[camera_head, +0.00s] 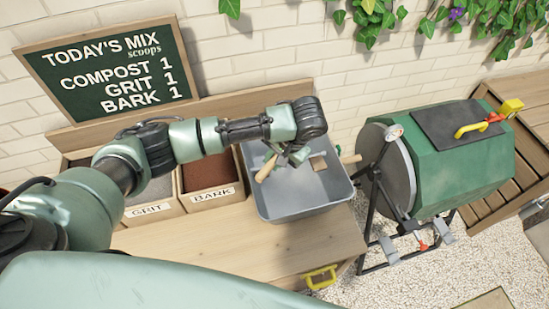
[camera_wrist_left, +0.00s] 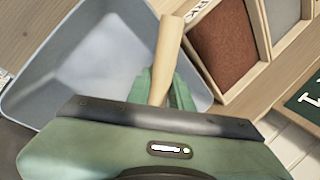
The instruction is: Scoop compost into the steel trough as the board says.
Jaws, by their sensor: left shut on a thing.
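The grey steel trough (camera_head: 300,211) stands on the wooden bench, and its visible floor looks bare. My left gripper (camera_head: 287,153) is over the trough, shut on a tool with a pale wooden handle (camera_head: 266,168). The handle (camera_wrist_left: 168,48) also shows between the fingers (camera_wrist_left: 163,88) in the left wrist view, above the trough (camera_wrist_left: 88,62). The tool's head is mostly hidden. The board (camera_head: 108,68) reads "TODAY'S MIX scoops: COMPOST 1, GRIT 1, BARK 1". No compost label shows; my arm covers the bench's left part. My right gripper is out of view.
A grit box (camera_head: 150,209) and a bark box (camera_head: 211,197) with red-brown fill stand left of the trough. A green tumbler (camera_head: 450,155) on a metal frame stands to the right. A yellow handle (camera_head: 320,277) is on the bench front. The brick wall closes the back.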

